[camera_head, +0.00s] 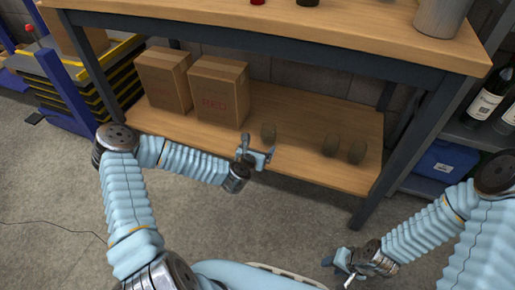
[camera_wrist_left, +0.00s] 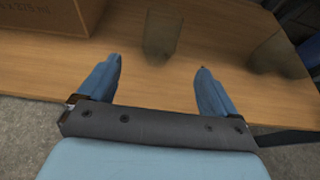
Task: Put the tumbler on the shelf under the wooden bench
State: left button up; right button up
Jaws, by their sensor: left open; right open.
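Three dark see-through tumblers stand upright on the lower wooden shelf (camera_head: 290,105) under the wooden bench (camera_head: 300,22): one left tumbler (camera_head: 268,132) and two close together at the right, a middle tumbler (camera_head: 330,145) and a right tumbler (camera_head: 357,151). My left gripper (camera_head: 259,147) is open and empty at the shelf's front edge, just in front of the left tumbler. In the left wrist view this tumbler (camera_wrist_left: 162,35) stands beyond and between the fingertips (camera_wrist_left: 160,64), apart from them. My right gripper (camera_head: 340,271) is open, low over the floor at the front right.
Two cardboard boxes (camera_head: 218,92) (camera_head: 164,80) stand on the shelf's left half. A dark bench leg (camera_head: 395,165) bounds it at the right. A blue container (camera_head: 443,166) and bottles (camera_head: 490,95) stand further right. The shelf between box and tumblers is partly free.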

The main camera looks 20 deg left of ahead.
pick_arm(q)
jog(key=s+d+f+m+g+h, duration=0.6)
jog(key=s+d+m, duration=0.55)
jog(key=m, duration=0.55)
jog(key=s+a+f+m+g+y, duration=0.1)
jog(key=s+a+f+m+g, duration=0.1)
jog(key=s+m, duration=0.6)
jog(key=s+a+f+m+g+y, duration=0.1)
jog(key=s+f+m+g, duration=0.2)
jog(key=s+m, duration=0.5)
jog(key=shift+s+a+f+m+g+y, duration=0.2)
jog(key=shift+s+a+m+g+y, duration=0.15)
jog(key=shift+g, duration=0.55)
